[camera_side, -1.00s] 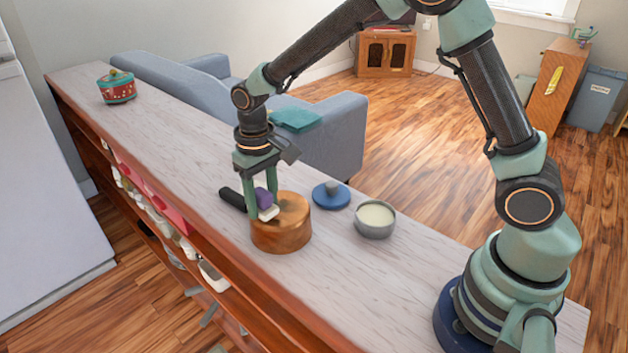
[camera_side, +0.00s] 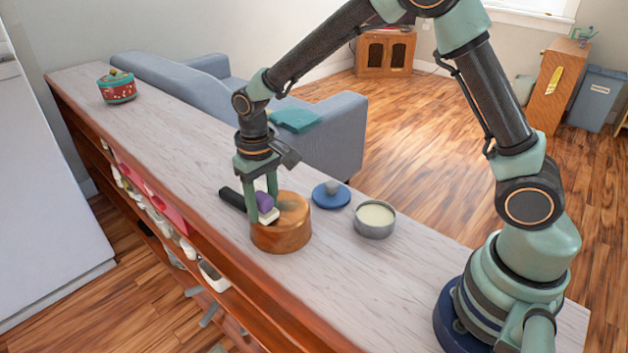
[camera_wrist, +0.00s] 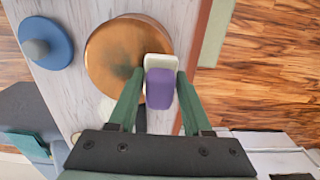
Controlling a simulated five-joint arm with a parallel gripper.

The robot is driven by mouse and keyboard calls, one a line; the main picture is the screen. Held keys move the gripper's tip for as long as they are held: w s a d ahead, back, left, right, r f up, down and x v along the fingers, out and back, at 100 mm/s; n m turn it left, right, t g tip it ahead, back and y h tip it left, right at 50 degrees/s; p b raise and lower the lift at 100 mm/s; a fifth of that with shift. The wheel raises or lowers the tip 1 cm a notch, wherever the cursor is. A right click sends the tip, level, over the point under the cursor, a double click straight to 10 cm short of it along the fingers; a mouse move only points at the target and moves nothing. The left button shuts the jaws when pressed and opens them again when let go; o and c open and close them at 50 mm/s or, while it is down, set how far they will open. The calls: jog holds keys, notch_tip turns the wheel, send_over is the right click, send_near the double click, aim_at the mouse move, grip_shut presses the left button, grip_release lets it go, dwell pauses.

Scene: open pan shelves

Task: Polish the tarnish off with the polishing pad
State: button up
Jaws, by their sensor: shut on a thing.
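A copper pan (camera_side: 291,232) sits bottom up on the shelf top, its black handle (camera_side: 232,199) pointing left. Its base also shows in the wrist view (camera_wrist: 108,58), with uneven, duller brown areas that could be tarnish. My gripper (camera_side: 262,203) is shut on the purple grip of the polishing pad (camera_wrist: 160,90). The copper under the pad is hidden.
An open tin of pale cream (camera_side: 375,219) stands right of the pan. Its blue knobbed lid (camera_side: 329,201) lies behind, between them. A red patterned pot (camera_side: 117,89) stands at the far left end. The shelf top between that pot and the pan is clear.

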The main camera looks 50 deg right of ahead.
aim_at(280, 208)
jog(key=shift+f, duration=0.4)
dwell(0.5)
jog(key=shift+w+d, duration=0.15)
jog(key=shift+d, duration=2.05)
jog(key=shift+w+d, duration=0.15)
jog(key=shift+d, duration=2.05)
jog(key=shift+s+a, duration=0.2)
jog(key=shift+a, duration=2.05)
